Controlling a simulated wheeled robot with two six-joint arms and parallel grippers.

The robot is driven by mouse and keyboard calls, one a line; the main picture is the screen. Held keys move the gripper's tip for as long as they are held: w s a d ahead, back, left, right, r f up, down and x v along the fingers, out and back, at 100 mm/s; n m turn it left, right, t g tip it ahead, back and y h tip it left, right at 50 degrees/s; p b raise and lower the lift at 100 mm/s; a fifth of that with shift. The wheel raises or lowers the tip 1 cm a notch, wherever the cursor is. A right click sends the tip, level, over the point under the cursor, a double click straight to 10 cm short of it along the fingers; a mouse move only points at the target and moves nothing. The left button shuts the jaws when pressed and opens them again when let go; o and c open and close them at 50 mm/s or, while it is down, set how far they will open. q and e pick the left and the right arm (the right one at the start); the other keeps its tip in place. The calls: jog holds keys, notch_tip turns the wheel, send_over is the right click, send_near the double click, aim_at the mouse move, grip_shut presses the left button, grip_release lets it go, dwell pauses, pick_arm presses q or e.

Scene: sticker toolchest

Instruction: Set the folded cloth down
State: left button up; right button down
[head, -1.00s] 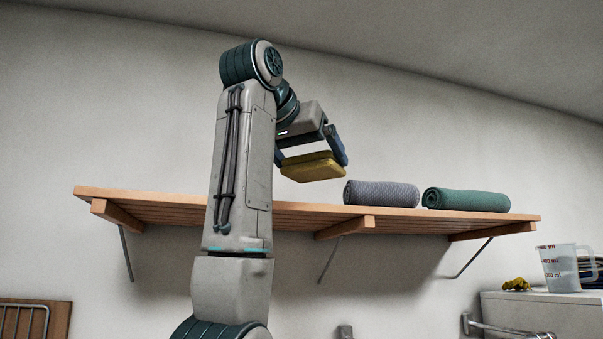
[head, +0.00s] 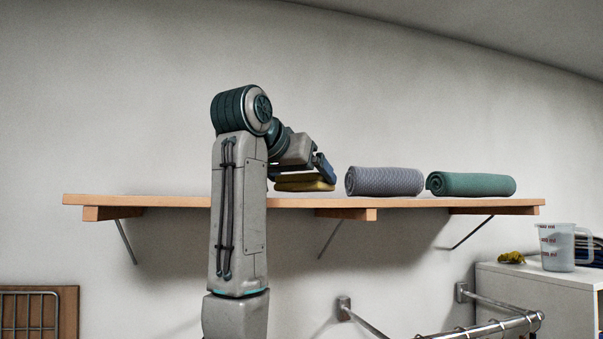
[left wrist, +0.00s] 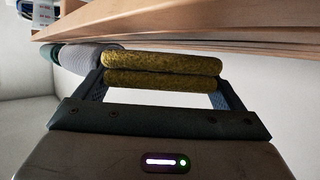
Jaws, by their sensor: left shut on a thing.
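The folded cloth (head: 304,184) is yellow, in two flat layers. It is between the fingers of my left gripper (head: 322,178), which is shut on it, just above or at the top of the wooden shelf (head: 400,202). I cannot tell whether it touches the boards. In the left wrist view the cloth (left wrist: 163,69) spans between the two fingers, close to the shelf (left wrist: 200,28). My right gripper is in neither view.
A grey rolled towel (head: 385,181) lies on the shelf just right of the cloth, and a green rolled towel (head: 471,185) lies beyond it. The shelf left of my arm is bare. A measuring jug (head: 557,247) stands on a white cabinet (head: 520,295) at lower right.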

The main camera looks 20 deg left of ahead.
pick_arm(q)
jog(key=shift+w+f, duration=0.1)
jog(key=shift+f, duration=0.6)
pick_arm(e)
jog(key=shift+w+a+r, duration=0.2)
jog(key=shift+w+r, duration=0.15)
pick_arm(q)
jog(key=shift+f, duration=0.1)
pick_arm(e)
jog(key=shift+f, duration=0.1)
